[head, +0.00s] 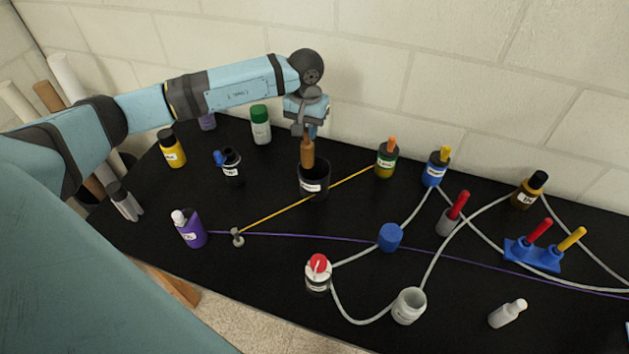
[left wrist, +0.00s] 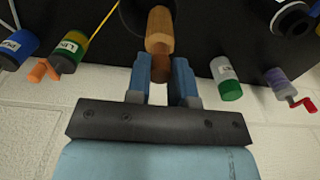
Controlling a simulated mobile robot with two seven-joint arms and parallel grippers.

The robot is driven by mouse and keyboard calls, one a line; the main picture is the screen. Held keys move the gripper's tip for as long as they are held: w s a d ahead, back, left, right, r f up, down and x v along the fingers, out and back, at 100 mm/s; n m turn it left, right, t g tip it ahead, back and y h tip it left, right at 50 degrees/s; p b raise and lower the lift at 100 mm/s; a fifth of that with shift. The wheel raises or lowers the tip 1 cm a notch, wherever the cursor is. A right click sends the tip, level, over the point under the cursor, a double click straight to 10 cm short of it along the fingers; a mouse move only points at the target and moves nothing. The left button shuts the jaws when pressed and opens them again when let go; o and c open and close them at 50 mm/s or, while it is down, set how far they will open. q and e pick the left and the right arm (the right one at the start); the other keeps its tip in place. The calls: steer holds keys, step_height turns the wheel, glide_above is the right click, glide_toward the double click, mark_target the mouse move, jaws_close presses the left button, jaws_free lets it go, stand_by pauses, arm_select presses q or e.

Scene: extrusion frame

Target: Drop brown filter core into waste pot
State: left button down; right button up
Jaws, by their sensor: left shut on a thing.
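The brown filter core (head: 307,154) is upright between the fingers of my left gripper (head: 310,132), which is shut on its top end. In the left wrist view the core (left wrist: 159,30) runs up from between the two blue fingers (left wrist: 160,80). The waste pot is the black pot with a white label (head: 314,182), right below the core. The core's lower end is at the pot's mouth; whether it dips inside the rim is hard to tell. In the left wrist view the dark pot (left wrist: 128,14) shows only in part behind the core. My right gripper is in no view.
A green-capped white bottle (head: 261,126) and a dark jar with a blue part (head: 229,163) stand left of the pot. A green-yellow jar with an orange top (head: 387,160) stands right. A yellow cord (head: 275,214) runs beside the pot to a small grey post (head: 237,238).

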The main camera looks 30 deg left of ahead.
arm_select(q)
steer(key=c, duration=0.9)
jaws_free()
steer(key=shift+r, duration=0.1)
step_height(320, 180, up, 14)
steer(key=p, duration=0.4)
steer(key=shift+p, duration=0.35)
steer(key=shift+f, duration=0.2)
